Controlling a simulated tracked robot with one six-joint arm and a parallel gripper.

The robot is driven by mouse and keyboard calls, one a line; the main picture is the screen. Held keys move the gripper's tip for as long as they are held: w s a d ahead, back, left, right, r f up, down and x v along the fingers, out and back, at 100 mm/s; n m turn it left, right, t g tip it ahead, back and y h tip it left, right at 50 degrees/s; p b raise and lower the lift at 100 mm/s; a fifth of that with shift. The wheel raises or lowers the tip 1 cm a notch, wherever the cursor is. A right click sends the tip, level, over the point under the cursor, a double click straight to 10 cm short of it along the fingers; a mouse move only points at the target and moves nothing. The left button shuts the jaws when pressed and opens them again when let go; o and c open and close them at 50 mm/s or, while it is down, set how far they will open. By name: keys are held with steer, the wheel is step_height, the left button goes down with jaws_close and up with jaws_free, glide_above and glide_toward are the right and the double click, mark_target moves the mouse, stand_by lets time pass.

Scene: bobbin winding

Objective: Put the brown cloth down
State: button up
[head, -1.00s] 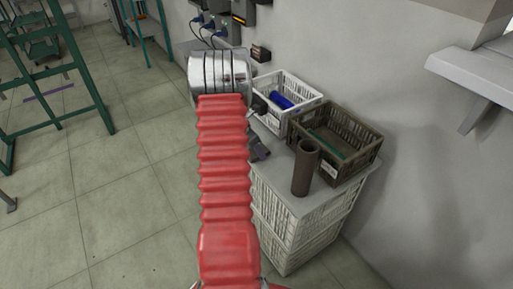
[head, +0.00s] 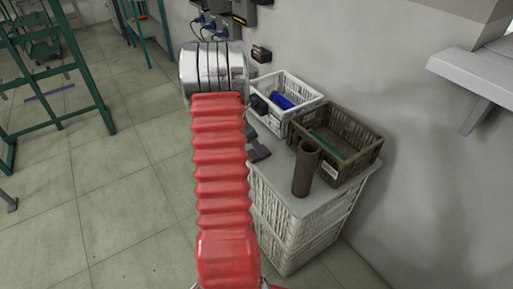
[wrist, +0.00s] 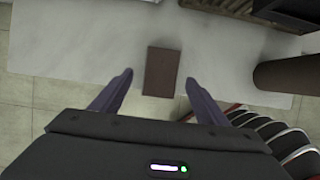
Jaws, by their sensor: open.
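The brown cloth (wrist: 162,72) is a small flat rectangle lying on the pale grey top (wrist: 60,50) of the stand in the wrist view. My gripper (wrist: 159,77) is open, with one finger to the left of the cloth and one to the right. A gap shows between the cloth and each fingertip; the height above the top is hard to tell. In the head view part of my gripper (head: 258,153) shows beside my red arm, over the left side of the stand top. I cannot make out the cloth there.
A brown tube (head: 306,168) stands upright on the stand top, to the right of my gripper. Behind it are a white crate (head: 262,88) with a blue item and a dark brown crate (head: 372,150) with a green item. A wall rises behind; open floor lies left.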

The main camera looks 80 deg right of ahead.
steer(key=v, duration=0.7)
steer(key=shift+r, duration=0.35)
steer(key=shift+a, duration=0.1)
steer(key=shift+w, duration=0.1)
